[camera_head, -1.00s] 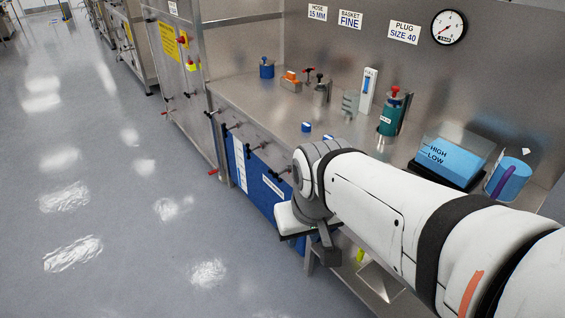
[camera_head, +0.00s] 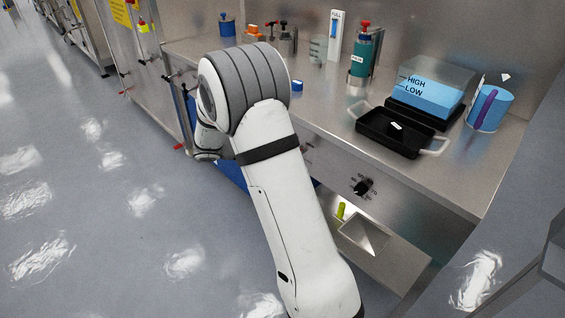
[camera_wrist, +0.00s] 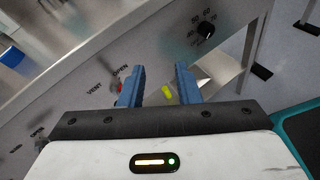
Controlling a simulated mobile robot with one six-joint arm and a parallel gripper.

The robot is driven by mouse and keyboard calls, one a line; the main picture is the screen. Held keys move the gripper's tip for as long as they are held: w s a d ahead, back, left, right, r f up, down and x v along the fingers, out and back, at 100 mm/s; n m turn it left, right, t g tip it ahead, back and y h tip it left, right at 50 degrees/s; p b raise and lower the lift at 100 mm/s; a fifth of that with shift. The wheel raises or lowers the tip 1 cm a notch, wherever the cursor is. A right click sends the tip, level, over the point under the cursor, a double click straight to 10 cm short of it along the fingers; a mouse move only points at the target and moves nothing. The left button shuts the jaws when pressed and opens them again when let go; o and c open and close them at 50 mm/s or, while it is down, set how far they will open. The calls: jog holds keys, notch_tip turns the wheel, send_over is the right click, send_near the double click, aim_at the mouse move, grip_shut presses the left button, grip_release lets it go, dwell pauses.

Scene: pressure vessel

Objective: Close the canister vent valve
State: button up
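In the wrist view, a front panel carries the printed words VENT and OPEN, with a small red part (camera_wrist: 119,87) beside them, partly behind the left finger. I take this for the vent valve, but its handle and position are not clear. My gripper (camera_wrist: 159,85) has two blue fingers held wide apart with nothing gripped. The left finger is over or close to the red part; I cannot tell whether they touch. In the head view my arm hides the gripper and this part of the panel. A dark green canister with a red top (camera_head: 364,55) stands on the bench.
A black tray (camera_head: 370,139) and a blue HIGH/LOW container (camera_head: 432,95) stand on the bench, with a blue cup (camera_head: 490,108) at right. A black dial (camera_head: 362,187) is on the front panel. A yellow-green object (camera_head: 341,210) is beside a metal chute below.

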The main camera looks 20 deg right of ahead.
jog(key=w+a+f+n+t+h+b, duration=0.25)
jog(key=w+f+n+h, duration=0.2)
jog(key=w+f, duration=0.55)
jog(key=shift+n+t+y, duration=0.35)
jog(key=shift+n+t, duration=0.2)
jog(key=shift+t, duration=0.1)
jog(key=d, duration=0.2)
jog(key=d+b, duration=0.1)
jog(key=d, duration=0.2)
jog(key=d+f, duration=0.1)
jog(key=d, duration=0.2)
jog(key=shift+w+d+b, duration=0.1)
jog(key=shift+d+b, duration=0.15)
jog(key=shift+b, duration=0.05)
grip_shut()
